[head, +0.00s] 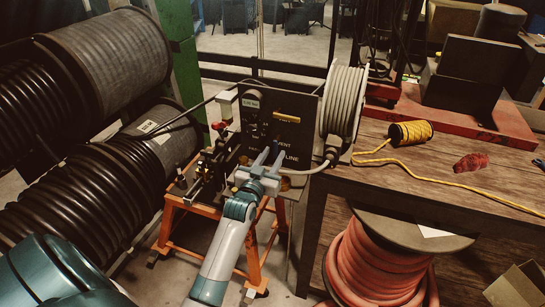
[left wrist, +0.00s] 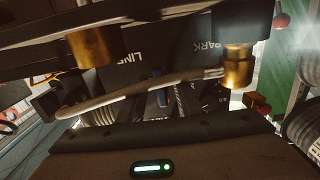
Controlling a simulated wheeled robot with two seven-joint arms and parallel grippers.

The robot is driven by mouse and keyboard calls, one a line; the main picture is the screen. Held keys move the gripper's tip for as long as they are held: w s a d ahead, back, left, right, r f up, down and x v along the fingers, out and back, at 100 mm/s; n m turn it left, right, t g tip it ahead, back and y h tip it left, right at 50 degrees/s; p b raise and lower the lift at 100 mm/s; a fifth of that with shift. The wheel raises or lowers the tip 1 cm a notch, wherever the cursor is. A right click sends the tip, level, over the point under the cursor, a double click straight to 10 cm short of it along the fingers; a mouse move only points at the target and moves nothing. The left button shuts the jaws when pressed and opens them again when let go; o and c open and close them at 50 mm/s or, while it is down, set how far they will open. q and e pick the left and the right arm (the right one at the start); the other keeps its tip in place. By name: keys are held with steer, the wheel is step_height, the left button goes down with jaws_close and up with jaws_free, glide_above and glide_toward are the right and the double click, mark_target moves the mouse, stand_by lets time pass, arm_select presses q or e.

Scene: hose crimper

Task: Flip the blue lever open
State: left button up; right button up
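My left gripper (head: 272,154) reaches up to the front of the crimper's dark panel (head: 300,104). Its two fingers stand apart with nothing seen between them. In the left wrist view a small blue piece (left wrist: 158,84), which looks like the blue lever, shows beyond the gripper's dark body between two brass fittings. I cannot tell its exact angle or whether a finger touches it. In the head view I cannot make out the lever clearly; the gripper covers the lower panel. My right gripper is not in view.
A grey hose reel (head: 343,103) stands right of the panel; its hose curves close to the gripper. An orange stand (head: 253,262) carries the crimper. Black hose coils (head: 85,195) crowd the left, a wooden bench (head: 430,180) the right.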

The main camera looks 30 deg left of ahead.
arm_select(q)
steer(key=shift+s, duration=0.1)
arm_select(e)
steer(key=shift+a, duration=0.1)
